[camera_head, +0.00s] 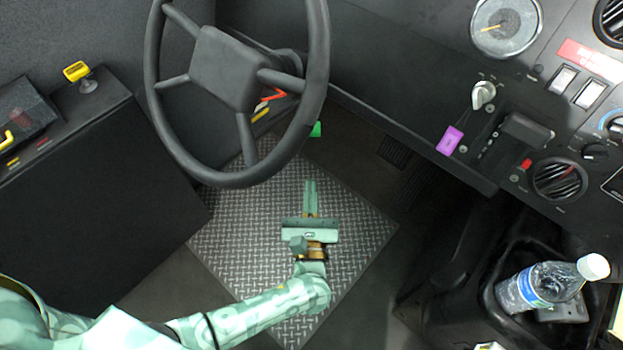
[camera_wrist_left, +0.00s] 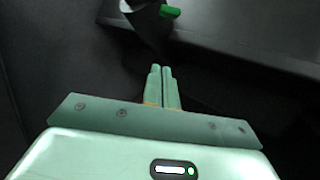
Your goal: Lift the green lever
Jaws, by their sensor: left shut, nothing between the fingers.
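The green lever (camera_head: 316,130) shows as a small green tip just right of the steering wheel's lower right rim in the head view. It also shows in the left wrist view (camera_wrist_left: 170,11) at the top, beside a dark rounded part. My left gripper (camera_head: 310,184) is shut and empty, with its fingers pointing up the picture toward the lever. In the left wrist view its fingertips (camera_wrist_left: 160,68) are together, below the lever and apart from it. My right gripper is not in view.
The steering wheel (camera_head: 321,60) stands close to the lever on its left. A dashboard with a purple tag (camera_head: 450,140) and knobs lies to the right. A water bottle (camera_head: 540,287) sits in a holder at lower right. Metal floor plate (camera_head: 235,255) lies below my left arm.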

